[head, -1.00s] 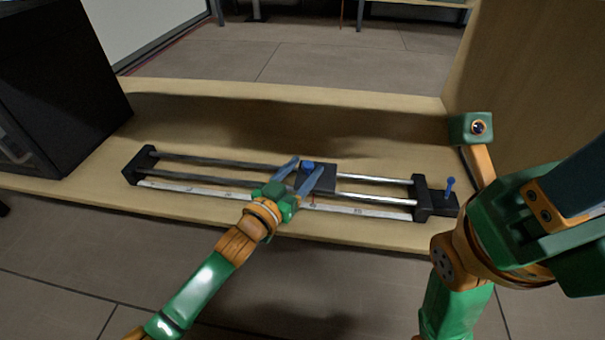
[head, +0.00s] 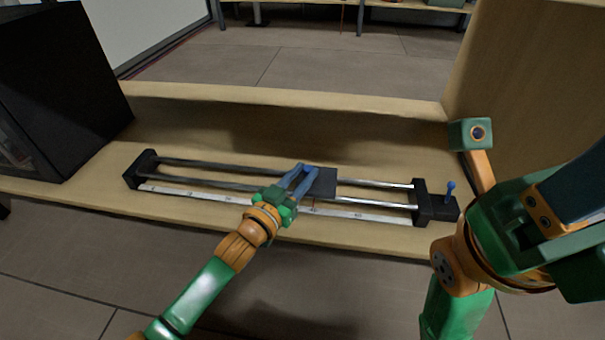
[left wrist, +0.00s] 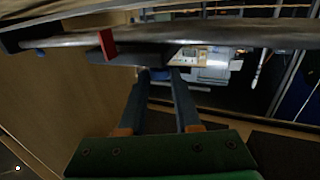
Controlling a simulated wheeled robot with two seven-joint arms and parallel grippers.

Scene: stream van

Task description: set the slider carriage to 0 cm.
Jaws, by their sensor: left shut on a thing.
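The slider carriage (head: 324,183) is a dark block on two metal rails (head: 210,166), right of the middle of the track. A white ruler strip (head: 360,212) runs along the near side; its numbers are too small to read surely. My left gripper (head: 307,172) is shut on the blue knob on the carriage, and its fingers largely hide the knob. In the left wrist view the blue fingers (left wrist: 160,74) close on the knob below the dark carriage plate (left wrist: 135,55), which carries a red pointer (left wrist: 107,44). My right arm shows at right, but its fingers do not.
Black end blocks stand at the left (head: 141,168) and right (head: 422,200) of the rails. A small blue lever (head: 451,188) rises at the right end. A black box (head: 60,90) stands at the left, and a wooden panel (head: 530,80) at the right. The rails left of the carriage look clear.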

